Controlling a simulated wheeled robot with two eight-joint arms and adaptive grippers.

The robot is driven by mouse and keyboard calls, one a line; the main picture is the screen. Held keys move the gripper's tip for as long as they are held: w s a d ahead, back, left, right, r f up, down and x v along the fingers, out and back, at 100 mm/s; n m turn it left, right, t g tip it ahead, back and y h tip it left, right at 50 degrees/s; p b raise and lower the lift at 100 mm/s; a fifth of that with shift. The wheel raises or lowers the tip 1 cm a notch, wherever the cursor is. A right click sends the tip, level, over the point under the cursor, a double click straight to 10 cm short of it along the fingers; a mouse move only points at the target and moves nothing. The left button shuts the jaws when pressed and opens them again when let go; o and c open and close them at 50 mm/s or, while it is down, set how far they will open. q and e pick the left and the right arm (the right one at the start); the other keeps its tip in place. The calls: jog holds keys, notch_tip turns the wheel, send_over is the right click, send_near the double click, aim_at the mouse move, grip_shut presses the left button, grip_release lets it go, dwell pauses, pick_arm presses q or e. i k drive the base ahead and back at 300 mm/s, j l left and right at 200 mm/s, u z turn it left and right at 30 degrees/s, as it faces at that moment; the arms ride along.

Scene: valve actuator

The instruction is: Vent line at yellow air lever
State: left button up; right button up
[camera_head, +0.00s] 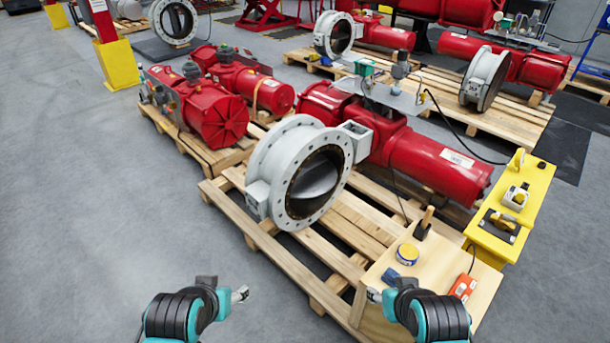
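A yellow stand (481,243) is at the right, beside the pallet. On its sloped top, a yellow lever-like part (502,222) sits on a dark plate. Above it is a white and yellow fitting (515,197), and a yellow upright piece (517,160) rises at the far end. I cannot tell for sure which of these is the air lever. My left gripper (241,294) is at the bottom left over the floor, far from the stand. My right gripper (374,295) is by the left edge of the wooden box, apart from the stand. Both grippers are too small to read.
A wooden box (452,268) holds a yellow tin (407,253), a blue item (391,276), a brush (425,223) and an orange box (462,287). Behind it, a grey flanged valve (262,165) with a red actuator (425,163) lies on a pallet (290,262). Floor at left is clear.

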aim_at(520, 221)
jog(key=z, duration=1.6)
jog(key=l+u, duration=0.35)
jog(key=l, duration=1.5)
jog(key=i+l+u, duration=0.25)
jog(key=i+l, duration=0.2)
jog(key=l, duration=0.25)
jog(key=i+l+u, duration=0.15)
jog(key=l, duration=0.2)
jog(key=i+l, duration=0.15)
jog(key=i, duration=0.2)
jog(key=i+l+u, duration=0.1)
jog(key=i, duration=0.3)
